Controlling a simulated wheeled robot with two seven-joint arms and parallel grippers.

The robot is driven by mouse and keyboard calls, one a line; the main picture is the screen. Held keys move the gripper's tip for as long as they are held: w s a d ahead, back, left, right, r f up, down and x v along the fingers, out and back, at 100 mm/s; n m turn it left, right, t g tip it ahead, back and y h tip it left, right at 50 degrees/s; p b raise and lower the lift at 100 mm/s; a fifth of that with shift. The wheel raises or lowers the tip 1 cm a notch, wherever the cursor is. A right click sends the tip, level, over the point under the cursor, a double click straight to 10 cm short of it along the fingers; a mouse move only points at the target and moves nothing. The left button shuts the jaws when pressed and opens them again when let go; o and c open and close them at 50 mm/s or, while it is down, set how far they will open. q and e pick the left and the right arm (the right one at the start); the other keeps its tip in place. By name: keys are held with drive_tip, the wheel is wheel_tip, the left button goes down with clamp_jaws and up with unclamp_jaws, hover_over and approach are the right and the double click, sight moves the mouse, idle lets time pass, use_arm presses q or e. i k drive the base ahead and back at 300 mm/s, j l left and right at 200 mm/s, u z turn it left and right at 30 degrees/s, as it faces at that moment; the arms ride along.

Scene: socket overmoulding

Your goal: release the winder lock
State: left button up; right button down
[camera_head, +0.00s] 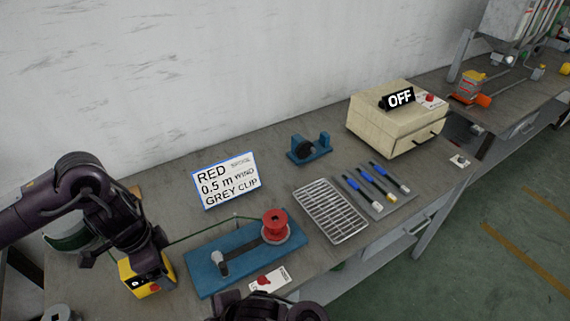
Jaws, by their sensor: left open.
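The winder is a blue base plate (212,265) with a red spool (274,224) at its right end and a dark crank arm ending in a grey knob (222,262). A small red lever (263,281) on a white label plate (277,276) sits at the winder's front edge; I take it for the lock, but its lettering is too small to read. My left gripper (128,248) is open, left of the winder, above or beside a yellow and black box (147,281). Dark parts of my right arm show at the bottom edge, close in front of the lever; its fingertips cannot be made out.
A sign (227,180) reads RED, 0.5 m WIND, GREY CLIP. A wire rack (331,211), blue-handled tools (370,185), a blue stand (310,150) and a beige machine (397,120) marked OFF stand to the right. A green line runs left from the spool.

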sight(262, 280)
drive_tip(key=k+l, duration=0.1)
drive_tip(key=l, duration=0.3)
drive_tip(key=k+l, duration=0.1)
drive_tip(key=l, duration=0.25)
drive_tip(key=k+l, duration=0.1)
drive_tip(key=l, duration=0.3)
drive_tip(key=k+l, duration=0.1)
drive_tip(key=l, duration=0.25)
